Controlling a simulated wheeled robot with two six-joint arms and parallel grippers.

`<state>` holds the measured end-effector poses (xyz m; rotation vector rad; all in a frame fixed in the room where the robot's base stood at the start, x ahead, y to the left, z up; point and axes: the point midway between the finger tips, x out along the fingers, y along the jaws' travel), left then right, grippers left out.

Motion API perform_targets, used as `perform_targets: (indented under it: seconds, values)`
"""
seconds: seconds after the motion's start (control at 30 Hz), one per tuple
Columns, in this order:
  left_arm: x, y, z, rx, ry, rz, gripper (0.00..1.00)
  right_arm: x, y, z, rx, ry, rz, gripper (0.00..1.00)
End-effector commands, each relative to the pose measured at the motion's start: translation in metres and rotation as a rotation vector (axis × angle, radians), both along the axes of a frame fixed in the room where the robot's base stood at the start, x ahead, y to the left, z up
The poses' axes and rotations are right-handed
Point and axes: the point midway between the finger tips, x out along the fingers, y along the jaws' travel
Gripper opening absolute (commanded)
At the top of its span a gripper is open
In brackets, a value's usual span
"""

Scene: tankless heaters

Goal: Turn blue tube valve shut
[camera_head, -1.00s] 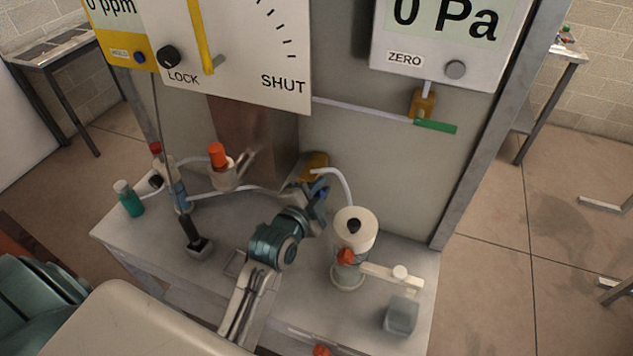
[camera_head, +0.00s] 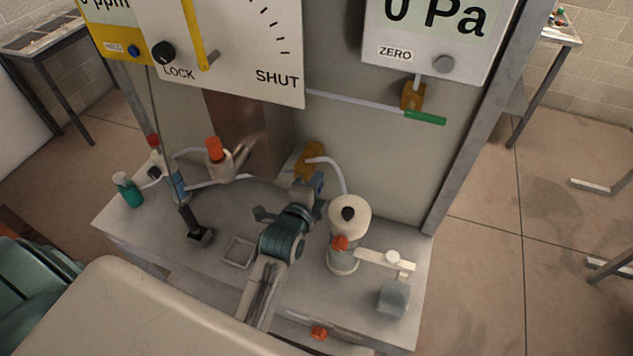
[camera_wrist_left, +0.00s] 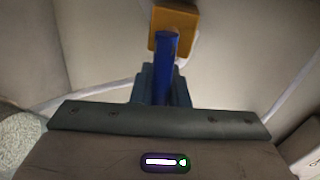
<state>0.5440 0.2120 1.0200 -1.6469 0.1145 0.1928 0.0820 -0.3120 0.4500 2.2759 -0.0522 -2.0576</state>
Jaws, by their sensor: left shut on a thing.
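The valve has a brass-yellow body (camera_head: 309,157), which also shows at the top of the left wrist view (camera_wrist_left: 173,22). Its blue handle (camera_wrist_left: 166,58) points from the body toward my gripper. My left gripper (camera_head: 314,184) reaches the valve in the head view. In the left wrist view its fingers (camera_wrist_left: 163,82) are closed around the lower part of the blue handle. The gripped end of the handle is hidden between the fingers. My right gripper does not show.
A white-topped cylinder (camera_head: 349,218) with a red knob stands close right of my arm. An orange-capped vessel (camera_head: 215,155) and a thin stand (camera_head: 197,230) are to the left. A green-handled valve (camera_head: 425,118) is on the back panel. White tubes run behind.

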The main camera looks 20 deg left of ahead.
Motion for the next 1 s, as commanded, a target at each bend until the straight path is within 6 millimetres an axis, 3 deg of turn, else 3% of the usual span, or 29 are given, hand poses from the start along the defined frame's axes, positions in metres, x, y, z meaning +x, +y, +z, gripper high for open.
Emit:
perform_targets:
  seconds: [0.27, 0.3, 0.4, 0.77, 1.0]
  values:
    - [0.000, 0.000, 0.000, -0.001, 0.001, 0.000, 0.00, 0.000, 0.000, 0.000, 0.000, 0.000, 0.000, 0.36]
    - [0.000, 0.000, 0.000, -0.001, 0.001, 0.000, 0.20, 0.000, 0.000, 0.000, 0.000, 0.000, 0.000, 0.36]
    - [0.000, 0.000, 0.000, -0.002, 0.001, 0.000, 0.36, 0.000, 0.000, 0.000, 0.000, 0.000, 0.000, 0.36]
    - [-0.005, 0.000, 0.002, -0.002, 0.001, 0.000, 0.36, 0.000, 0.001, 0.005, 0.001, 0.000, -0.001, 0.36]
    - [-0.040, -0.002, 0.012, -0.002, 0.005, 0.000, 0.36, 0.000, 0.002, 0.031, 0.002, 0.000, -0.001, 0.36]
